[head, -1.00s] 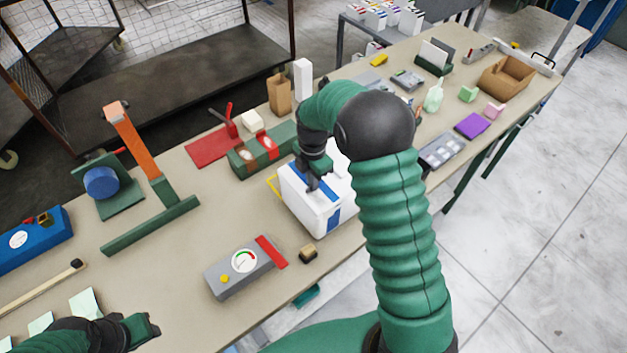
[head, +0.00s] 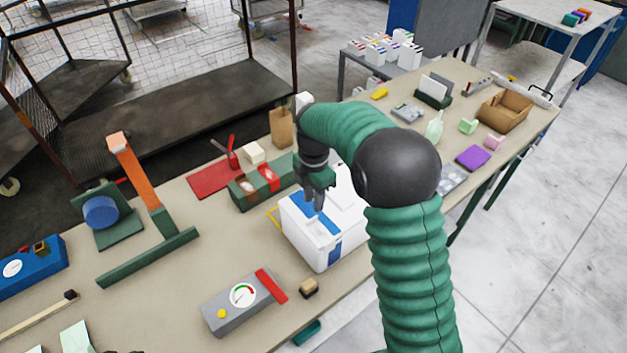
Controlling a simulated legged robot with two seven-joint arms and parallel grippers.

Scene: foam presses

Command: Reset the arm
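My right arm reaches up from the bottom right and bends over the table. My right gripper (head: 316,203) points down just above the white box with blue strips (head: 305,236). Its dark fingers are small and partly seen against the box top, so I cannot tell whether they are open or shut, or whether they touch the box.
On the table (head: 200,262) stand a grey gauge box (head: 240,300), a small wood-and-black block (head: 309,288), a green press with an orange lever (head: 137,172), a green case (head: 262,183) and a red mat (head: 213,180). A cardboard box (head: 505,110) stands at the far right.

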